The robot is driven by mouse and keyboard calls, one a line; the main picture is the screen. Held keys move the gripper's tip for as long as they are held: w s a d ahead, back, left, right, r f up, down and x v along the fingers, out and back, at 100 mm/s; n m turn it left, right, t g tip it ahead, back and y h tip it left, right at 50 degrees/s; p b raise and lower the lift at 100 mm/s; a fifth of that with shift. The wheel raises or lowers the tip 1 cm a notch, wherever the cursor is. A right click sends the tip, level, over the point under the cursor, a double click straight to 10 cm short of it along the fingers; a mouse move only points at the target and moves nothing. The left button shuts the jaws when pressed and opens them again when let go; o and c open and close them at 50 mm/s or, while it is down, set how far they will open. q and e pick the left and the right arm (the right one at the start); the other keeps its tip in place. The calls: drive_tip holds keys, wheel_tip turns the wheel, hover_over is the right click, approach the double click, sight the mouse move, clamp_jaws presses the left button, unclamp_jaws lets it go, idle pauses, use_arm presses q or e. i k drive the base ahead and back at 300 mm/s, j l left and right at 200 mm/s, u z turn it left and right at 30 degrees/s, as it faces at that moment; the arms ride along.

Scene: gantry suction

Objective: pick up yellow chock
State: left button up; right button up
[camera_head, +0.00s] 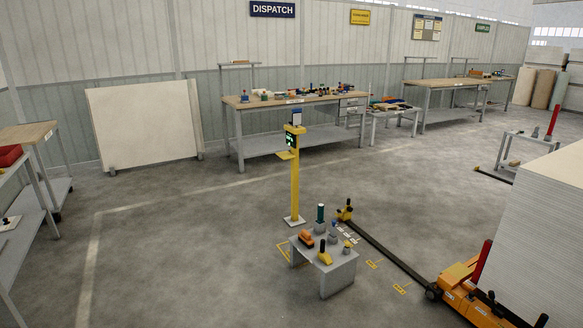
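A small grey table (338,279) stands on the floor at lower centre. On its front part sits a small yellow wedge-like piece (325,258) with a dark upright part, which looks like the yellow chock. An orange block (306,240) lies to its left on the same table. A dark green cylinder (320,213) stands behind them, with several small grey pieces near it. Another yellow and black item (345,211) is on the floor behind the table, at the end of a dark rail; its exact shape is too small to tell. Neither gripper is in view.
A yellow post (295,185) with a screen stands behind the small table. A dark floor rail (388,249) runs to an orange machine (470,290) at lower right, beside a tall pale stack (545,235). Workbenches line the back wall. Floor at left centre is clear.

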sight(324, 256)
drive_tip(key=i+u, duration=0.45)
drive_tip(key=i, duration=1.4)
